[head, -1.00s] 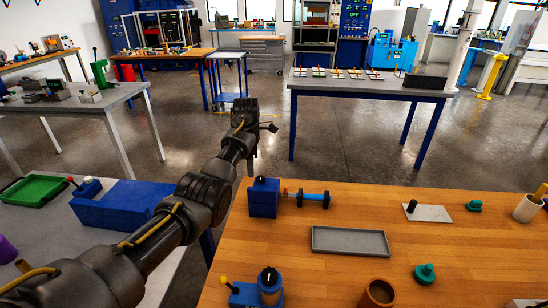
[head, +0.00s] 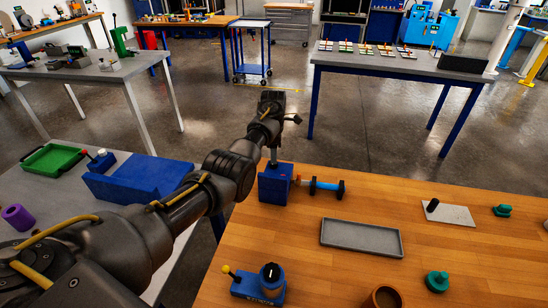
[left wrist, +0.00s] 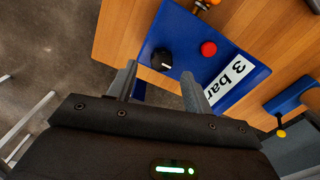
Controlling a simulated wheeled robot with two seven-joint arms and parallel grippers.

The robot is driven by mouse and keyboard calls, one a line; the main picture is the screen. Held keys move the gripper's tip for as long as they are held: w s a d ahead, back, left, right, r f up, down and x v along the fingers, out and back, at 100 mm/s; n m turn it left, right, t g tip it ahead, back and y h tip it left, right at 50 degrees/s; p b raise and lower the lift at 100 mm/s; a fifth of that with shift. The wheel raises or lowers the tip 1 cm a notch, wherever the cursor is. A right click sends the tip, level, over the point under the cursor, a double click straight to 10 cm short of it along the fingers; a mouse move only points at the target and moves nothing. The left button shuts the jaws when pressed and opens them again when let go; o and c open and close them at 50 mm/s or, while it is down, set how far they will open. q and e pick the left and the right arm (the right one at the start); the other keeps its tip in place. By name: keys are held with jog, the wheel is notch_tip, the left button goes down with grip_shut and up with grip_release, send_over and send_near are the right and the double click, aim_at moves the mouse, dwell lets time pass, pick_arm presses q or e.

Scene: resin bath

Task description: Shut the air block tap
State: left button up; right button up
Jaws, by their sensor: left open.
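The air block (head: 275,186) is a blue box at the far left edge of the wooden table. In the left wrist view its top (left wrist: 182,27) carries a black knob (left wrist: 162,59) with a white mark, a red button (left wrist: 208,48) and a "3 bar" label (left wrist: 225,80). I take the black knob as the tap. My right gripper is out of view.
A blue cylinder (head: 325,187) with dark ends lies right of the block. A grey tray (head: 361,238) lies in front. A blue base (head: 246,285) with a yellow lever and dark dial stands nearer. The table's left edge drops to a gap beside the block.

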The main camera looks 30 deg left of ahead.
pick_arm(q)
jog(key=shift+s+f, duration=0.2)
jog(key=shift+f, duration=0.95)
jog(key=shift+w+f, duration=0.1)
jog(key=shift+f, duration=0.65)
jog(key=shift+d, duration=0.1)
jog(key=shift+c, duration=0.4)
jog(key=c, duration=0.9)
